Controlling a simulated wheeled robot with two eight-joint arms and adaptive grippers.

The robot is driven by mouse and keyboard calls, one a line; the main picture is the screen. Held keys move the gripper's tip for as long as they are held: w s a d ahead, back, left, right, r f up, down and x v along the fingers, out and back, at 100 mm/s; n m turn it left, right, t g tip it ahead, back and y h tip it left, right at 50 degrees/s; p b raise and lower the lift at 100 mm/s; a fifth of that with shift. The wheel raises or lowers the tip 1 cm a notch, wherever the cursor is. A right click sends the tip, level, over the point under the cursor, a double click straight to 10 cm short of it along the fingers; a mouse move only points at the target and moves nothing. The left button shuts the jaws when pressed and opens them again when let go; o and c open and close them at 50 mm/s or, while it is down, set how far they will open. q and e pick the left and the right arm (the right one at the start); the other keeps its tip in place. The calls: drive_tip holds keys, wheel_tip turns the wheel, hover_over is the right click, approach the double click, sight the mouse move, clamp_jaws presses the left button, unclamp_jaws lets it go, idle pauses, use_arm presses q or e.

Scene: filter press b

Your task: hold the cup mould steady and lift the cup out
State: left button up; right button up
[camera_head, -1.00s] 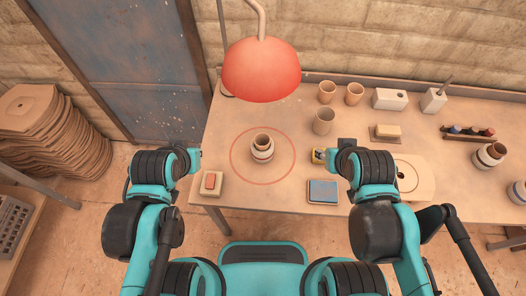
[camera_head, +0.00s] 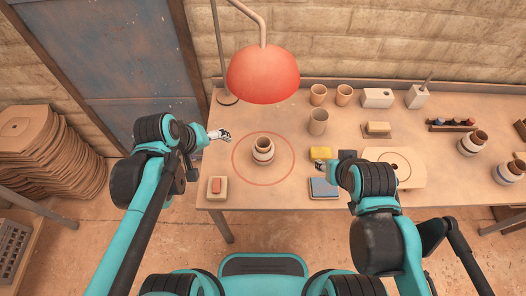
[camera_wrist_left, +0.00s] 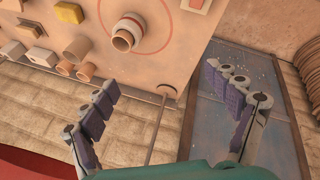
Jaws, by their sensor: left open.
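The cup mould (camera_head: 263,155) is a pale, banded round piece standing upright inside a red ring marked on the table. A tan cup (camera_head: 263,142) sits in it with its rim showing above. In the left wrist view the mould (camera_wrist_left: 122,41) and the cup's open rim (camera_wrist_left: 130,26) show near the top. My left gripper (camera_head: 222,134) is open and empty, left of the mould and apart from it; its spread fingers (camera_wrist_left: 168,108) show in the left wrist view. My right gripper (camera_head: 322,166) is right of the mould, apart from it, by the yellow sponge; its jaws are too small to read.
A red lamp (camera_head: 262,75) hangs behind the mould. Several tan cups (camera_head: 318,121) stand behind right.

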use_arm(q)
drive_tip(key=w+d+f+n+g+h, duration=0.2)
drive_tip(key=w+d+f+n+h, duration=0.1)
drive_tip(key=w+n, duration=0.3)
drive_tip(key=n+g+h, duration=0.3)
drive_tip(key=n+h, duration=0.4)
approach(260, 151)
drive_tip(key=w+f, duration=0.3)
drive_tip(key=shift+f, duration=0.3)
drive_tip(key=shift+s+f, duration=0.2)
drive_tip(key=shift+f, duration=0.3)
drive_tip(key=shift+d+f, duration=0.15)
drive_tip(key=shift+d, duration=0.1)
drive_tip(key=shift+x, duration=4.75)
drive_tip(key=c, duration=0.7)
